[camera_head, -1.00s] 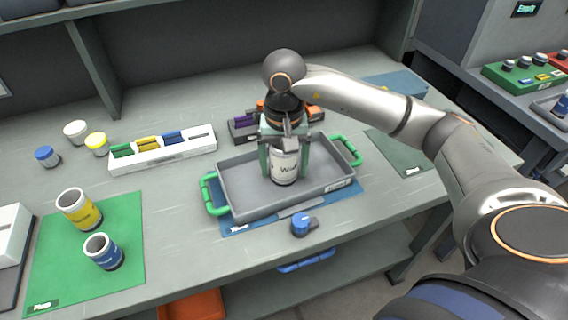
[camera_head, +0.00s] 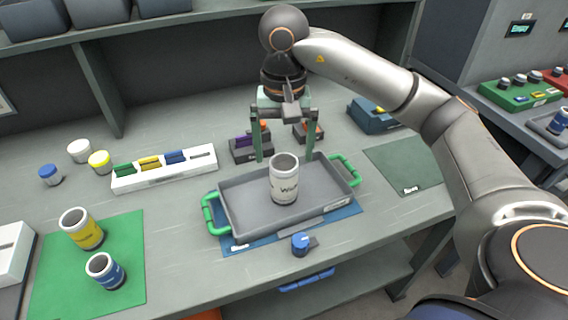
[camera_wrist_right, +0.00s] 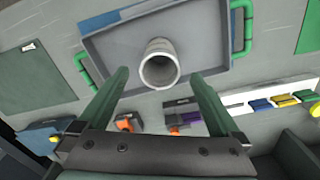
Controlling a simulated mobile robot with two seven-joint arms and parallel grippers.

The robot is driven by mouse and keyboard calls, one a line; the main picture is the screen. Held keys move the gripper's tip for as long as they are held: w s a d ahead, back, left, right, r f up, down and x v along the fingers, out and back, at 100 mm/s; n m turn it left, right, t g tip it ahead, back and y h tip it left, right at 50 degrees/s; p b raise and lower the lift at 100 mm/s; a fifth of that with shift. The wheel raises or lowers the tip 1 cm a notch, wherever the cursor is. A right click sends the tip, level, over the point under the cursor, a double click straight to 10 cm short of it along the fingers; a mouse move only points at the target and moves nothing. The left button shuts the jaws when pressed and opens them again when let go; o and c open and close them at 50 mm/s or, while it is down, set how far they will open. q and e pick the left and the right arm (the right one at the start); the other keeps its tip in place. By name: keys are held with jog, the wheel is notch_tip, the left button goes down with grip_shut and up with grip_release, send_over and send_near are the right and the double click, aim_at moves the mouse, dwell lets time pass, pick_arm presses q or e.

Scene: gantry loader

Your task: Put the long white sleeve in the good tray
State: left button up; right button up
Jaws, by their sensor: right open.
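The long white sleeve (camera_head: 284,180) stands upright inside the grey tray with green handles (camera_head: 240,226), near its middle. It also shows in the right wrist view (camera_wrist_right: 159,66), its open end facing the camera. My right gripper (camera_head: 284,156) is open and empty, above and behind the sleeve, with its two green fingers apart. In the right wrist view the fingers (camera_wrist_right: 164,80) show no contact with the sleeve. My left gripper is not in view.
A yellow sleeve (camera_head: 83,230) and a blue sleeve (camera_head: 106,271) stand on a green mat (camera_head: 60,285) at left. A white rack (camera_head: 165,174) stands behind the mat. A blue knob (camera_head: 304,244) is in front of the tray. A dark green mat (camera_head: 400,165) lies at right, clear.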

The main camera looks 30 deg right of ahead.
jog(key=shift+r, duration=1.1)
